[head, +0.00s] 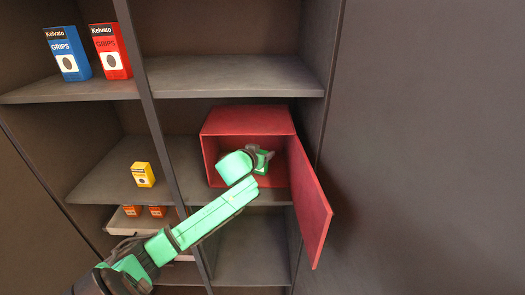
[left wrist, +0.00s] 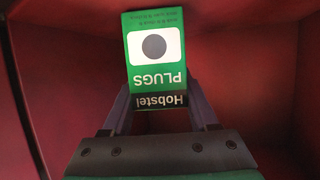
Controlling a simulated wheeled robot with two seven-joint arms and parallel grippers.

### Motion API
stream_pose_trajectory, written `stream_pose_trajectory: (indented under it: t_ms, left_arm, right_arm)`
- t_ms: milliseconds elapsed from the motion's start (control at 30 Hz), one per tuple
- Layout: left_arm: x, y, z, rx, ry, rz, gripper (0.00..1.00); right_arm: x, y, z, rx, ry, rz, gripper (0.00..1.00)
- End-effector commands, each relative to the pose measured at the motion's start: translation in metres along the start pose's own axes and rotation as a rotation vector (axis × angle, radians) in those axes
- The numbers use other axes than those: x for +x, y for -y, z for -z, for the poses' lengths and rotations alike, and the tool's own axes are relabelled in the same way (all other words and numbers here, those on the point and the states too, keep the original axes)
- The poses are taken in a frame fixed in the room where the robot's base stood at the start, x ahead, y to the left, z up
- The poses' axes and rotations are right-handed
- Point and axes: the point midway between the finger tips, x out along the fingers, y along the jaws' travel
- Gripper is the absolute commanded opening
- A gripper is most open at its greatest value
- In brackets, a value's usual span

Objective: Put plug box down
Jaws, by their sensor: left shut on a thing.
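The plug box (left wrist: 155,48) is a green carton with a white panel, a dark round mark and the words "PLUGS" and "Hobstel", upside down in the left wrist view. My left gripper (left wrist: 160,105) is shut on it, one finger at each side. Whether the plug box touches the red floor, I cannot tell. My right gripper is in neither view.
The red door (head: 309,205) hangs open at the right of the cabinet box. A yellow carton (head: 143,174) stands on the shelf to the left. Blue (head: 67,54) and red (head: 110,51) GRIPS cartons stand on the upper left shelf. A dark upright post (head: 152,110) divides the shelves beside my arm.

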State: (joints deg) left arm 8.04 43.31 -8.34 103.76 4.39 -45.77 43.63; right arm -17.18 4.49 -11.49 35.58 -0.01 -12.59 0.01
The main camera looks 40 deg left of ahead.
Motion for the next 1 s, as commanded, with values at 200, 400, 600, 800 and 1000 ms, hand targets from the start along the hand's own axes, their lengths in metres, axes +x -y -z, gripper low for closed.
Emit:
stream_pose_trajectory:
  t_ms: [200, 400, 600, 800, 1000]
  left_arm:
    - [0.0, 0.0, -0.001, 0.001, -0.005, 0.0, 0.0]
    - [0.001, 0.0, -0.004, 0.0, -0.003, 0.0, 0.9]
    - [0.001, 0.0, -0.003, 0.0, -0.003, 0.0, 0.9]
    - [-0.005, 0.0, -0.003, 0.001, -0.003, -0.001, 0.9]
    - [-0.04, -0.001, -0.005, 0.0, -0.001, -0.002, 0.9]
  right_arm:
    - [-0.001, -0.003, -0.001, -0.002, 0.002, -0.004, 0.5]
    - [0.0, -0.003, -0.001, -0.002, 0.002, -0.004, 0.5]
    - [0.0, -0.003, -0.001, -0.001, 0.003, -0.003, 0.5]
    - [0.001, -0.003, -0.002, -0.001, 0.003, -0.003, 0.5]
    - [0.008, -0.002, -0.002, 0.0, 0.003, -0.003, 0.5]
